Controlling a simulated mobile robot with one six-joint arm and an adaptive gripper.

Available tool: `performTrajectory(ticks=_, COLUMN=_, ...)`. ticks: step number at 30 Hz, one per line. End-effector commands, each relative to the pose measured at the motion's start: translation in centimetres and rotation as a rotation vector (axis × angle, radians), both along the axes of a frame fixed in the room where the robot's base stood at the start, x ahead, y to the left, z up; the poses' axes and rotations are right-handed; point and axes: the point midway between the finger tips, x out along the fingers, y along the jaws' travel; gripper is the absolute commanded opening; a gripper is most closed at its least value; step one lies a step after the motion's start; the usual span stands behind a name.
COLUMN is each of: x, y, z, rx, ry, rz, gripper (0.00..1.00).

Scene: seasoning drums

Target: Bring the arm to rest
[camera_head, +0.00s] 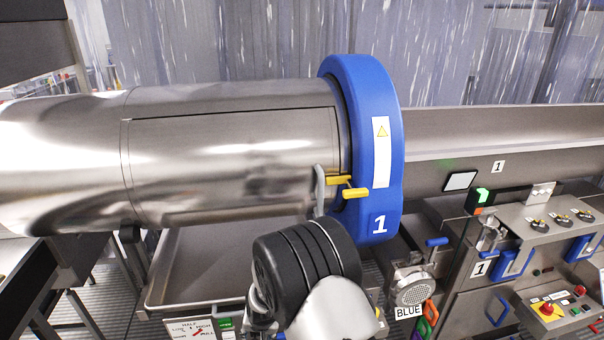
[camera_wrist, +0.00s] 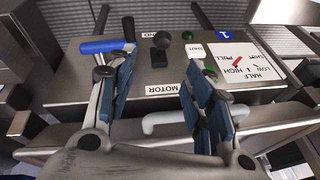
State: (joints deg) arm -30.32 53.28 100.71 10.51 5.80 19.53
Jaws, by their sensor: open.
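My gripper (camera_wrist: 160,65) is open, with its two blue-padded fingers spread apart and nothing between them. In the wrist view the fingers are over a metal control box (camera_wrist: 160,98) marked MOTOR. A blue-handled lever (camera_wrist: 100,46) lies beside the left finger, and a black knob (camera_wrist: 161,40) shows between the fingers; I cannot tell whether anything touches. In the head view my arm (camera_head: 325,270) stands in front of the steel drum (camera_head: 230,150) and its blue ring (camera_head: 375,130). My gripper is hidden there behind the arm.
A steel tray (camera_head: 190,265) lies below the drum. Yellow latches (camera_head: 355,192) stick out near my arm.

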Motion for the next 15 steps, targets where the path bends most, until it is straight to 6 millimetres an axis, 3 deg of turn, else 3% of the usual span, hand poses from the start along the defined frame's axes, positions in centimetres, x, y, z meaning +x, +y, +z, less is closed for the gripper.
performTrajectory(ticks=3, x=0.9, y=-1.9, z=4.4, rx=0.004, ry=-0.018, rz=-0.006, gripper=0.47)
performTrajectory(ticks=7, x=0.5, y=-5.6, z=10.7, rx=-0.003, ry=-0.033, rz=-0.004, gripper=0.47)
performTrajectory(ticks=11, x=-1.2, y=-9.8, z=16.5, rx=-0.017, ry=-0.047, rz=-0.003, gripper=0.47)
performTrajectory(ticks=15, x=-4.5, y=-14.4, z=21.5, rx=-0.037, ry=-0.061, rz=-0.006, gripper=0.47)
